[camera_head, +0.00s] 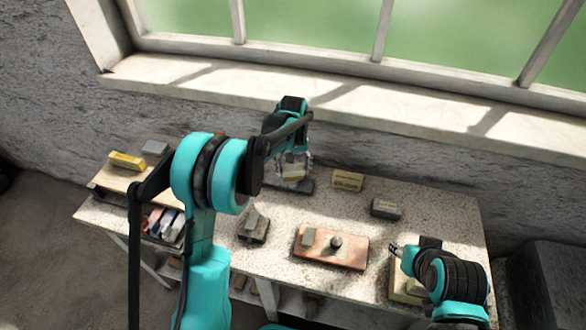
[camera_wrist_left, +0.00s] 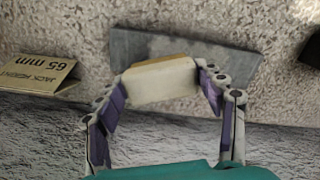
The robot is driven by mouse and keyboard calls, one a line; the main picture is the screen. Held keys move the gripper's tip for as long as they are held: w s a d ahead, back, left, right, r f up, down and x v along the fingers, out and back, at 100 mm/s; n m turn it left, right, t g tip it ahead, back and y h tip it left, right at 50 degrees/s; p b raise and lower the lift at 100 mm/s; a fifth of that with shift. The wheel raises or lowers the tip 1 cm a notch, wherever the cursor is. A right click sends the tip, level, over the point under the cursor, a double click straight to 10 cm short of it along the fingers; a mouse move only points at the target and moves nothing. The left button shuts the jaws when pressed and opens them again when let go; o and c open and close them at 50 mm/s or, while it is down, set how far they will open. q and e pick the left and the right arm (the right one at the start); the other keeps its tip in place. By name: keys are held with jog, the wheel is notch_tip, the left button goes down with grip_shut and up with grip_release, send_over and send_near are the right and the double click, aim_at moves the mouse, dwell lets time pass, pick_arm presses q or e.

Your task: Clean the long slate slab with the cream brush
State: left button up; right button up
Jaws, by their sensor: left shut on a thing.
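My left gripper (camera_head: 296,160) is shut on the cream brush (camera_wrist_left: 158,82), a block with a tan strip along one edge; it also shows in the head view (camera_head: 293,172). The long slate slab (camera_wrist_left: 240,68) is flat and dark grey on the speckled table; a paler patch lies along its middle. In the head view the slab (camera_head: 305,188) is partly hidden by my left arm and the brush. The brush is over the slab; I cannot tell whether they touch. My right gripper (camera_head: 394,249) is at the right front of the table, its fingers too small to read.
A lettered card (camera_head: 347,180) stands just right of the slab. A grey block (camera_head: 386,208), a copper-coloured board (camera_head: 330,262) and a grey tool (camera_head: 253,227) are on the speckled table (camera_head: 295,215). A yellow block (camera_head: 127,161) is at the left. The wall and window sill are behind.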

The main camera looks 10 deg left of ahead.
pick_arm(q)
jog(key=shift+f+b, duration=0.35)
jog(key=shift+f, duration=0.2)
jog(key=shift+a, duration=0.1)
jog(key=shift+s+a+r, duration=0.1)
jog(key=shift+s+a, duration=0.1)
jog(key=shift+a, duration=0.3)
jog(key=shift+s+a, duration=0.15)
jog(key=shift+a, duration=0.3)
jog(key=shift+d, duration=0.1)
jog(key=shift+w+d, duration=0.25)
jog(key=shift+d, duration=0.4)
jog(key=shift+w+d, duration=0.2)
jog(key=shift+d, duration=0.5)
jog(key=shift+w+d, duration=0.25)
jog(key=shift+d, duration=0.4)
jog(key=shift+a, duration=0.2)
